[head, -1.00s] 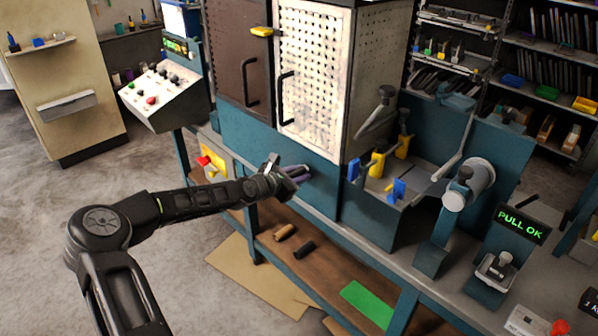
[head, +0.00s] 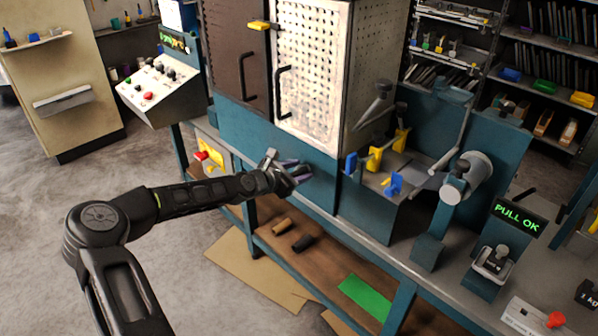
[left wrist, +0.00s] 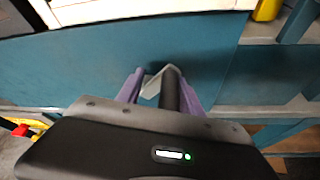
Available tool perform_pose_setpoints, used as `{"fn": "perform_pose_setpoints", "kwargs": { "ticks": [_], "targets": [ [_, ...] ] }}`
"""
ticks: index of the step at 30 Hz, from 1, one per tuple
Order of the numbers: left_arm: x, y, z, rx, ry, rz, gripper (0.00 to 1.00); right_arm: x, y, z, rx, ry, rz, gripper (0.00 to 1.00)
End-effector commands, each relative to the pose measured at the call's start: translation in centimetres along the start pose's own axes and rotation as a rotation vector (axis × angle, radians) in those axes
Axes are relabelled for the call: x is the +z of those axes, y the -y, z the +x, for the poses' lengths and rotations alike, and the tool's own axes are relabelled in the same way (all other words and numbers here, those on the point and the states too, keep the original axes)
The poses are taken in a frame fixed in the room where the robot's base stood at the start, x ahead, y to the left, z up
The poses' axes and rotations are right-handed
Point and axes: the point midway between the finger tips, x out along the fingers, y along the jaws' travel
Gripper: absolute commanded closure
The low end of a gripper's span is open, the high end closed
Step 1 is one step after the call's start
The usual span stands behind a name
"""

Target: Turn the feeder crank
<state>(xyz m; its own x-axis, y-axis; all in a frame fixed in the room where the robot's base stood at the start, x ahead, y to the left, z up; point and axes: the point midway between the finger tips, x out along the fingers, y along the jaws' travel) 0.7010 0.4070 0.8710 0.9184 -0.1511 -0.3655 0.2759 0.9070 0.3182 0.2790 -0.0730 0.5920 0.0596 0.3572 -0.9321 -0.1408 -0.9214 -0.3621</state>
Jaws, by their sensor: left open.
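My left gripper (head: 298,174) is in front of the teal lower panel of the cabinet in the head view. Its two purple fingers (left wrist: 162,92) are apart in the left wrist view. A dark cylindrical grip (left wrist: 171,88), apparently the feeder crank's handle, stands between them, closer to the right finger. A pale grey metal piece (left wrist: 152,82), which looks like the crank's arm, shows beside it. Whether a finger touches the grip I cannot tell. In the head view the gripper hides most of the crank. My right gripper is not in view.
The white perforated door (head: 308,70) is above my left gripper. A control box (head: 160,88) stands left, and a yellow switch plate with a red knob (head: 203,156) is nearby. Blue and yellow clamps (head: 375,158) and a "PULL OK" display (head: 517,217) are right.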

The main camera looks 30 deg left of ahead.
Motion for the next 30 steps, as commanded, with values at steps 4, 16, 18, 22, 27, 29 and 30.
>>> {"fn": "perform_pose_setpoints", "kwargs": {
  "ticks": [4,16,18,22,27,29,30],
  "targets": [
    [0.0,-0.1,-0.8,0.002,0.001,0.001,0.57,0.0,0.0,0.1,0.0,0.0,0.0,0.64],
    [-0.2,0.0,-6.5,0.0,-0.002,-0.003,0.57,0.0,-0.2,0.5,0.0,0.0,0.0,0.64],
    [-0.2,0.1,-7.2,-0.001,-0.002,-0.002,0.57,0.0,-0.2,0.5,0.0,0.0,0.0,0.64],
    [-0.2,0.1,-7.7,-0.003,-0.002,-0.002,0.57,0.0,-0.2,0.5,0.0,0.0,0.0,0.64],
    [-0.1,0.1,-7.8,-0.003,-0.001,-0.002,0.57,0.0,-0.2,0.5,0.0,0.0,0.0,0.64],
    [-0.1,0.1,-7.8,-0.003,-0.001,-0.002,0.57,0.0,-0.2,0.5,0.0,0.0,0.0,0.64],
    [-0.1,0.1,-7.8,-0.003,-0.001,-0.002,0.6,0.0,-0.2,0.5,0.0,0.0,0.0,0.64]
  ]
}}
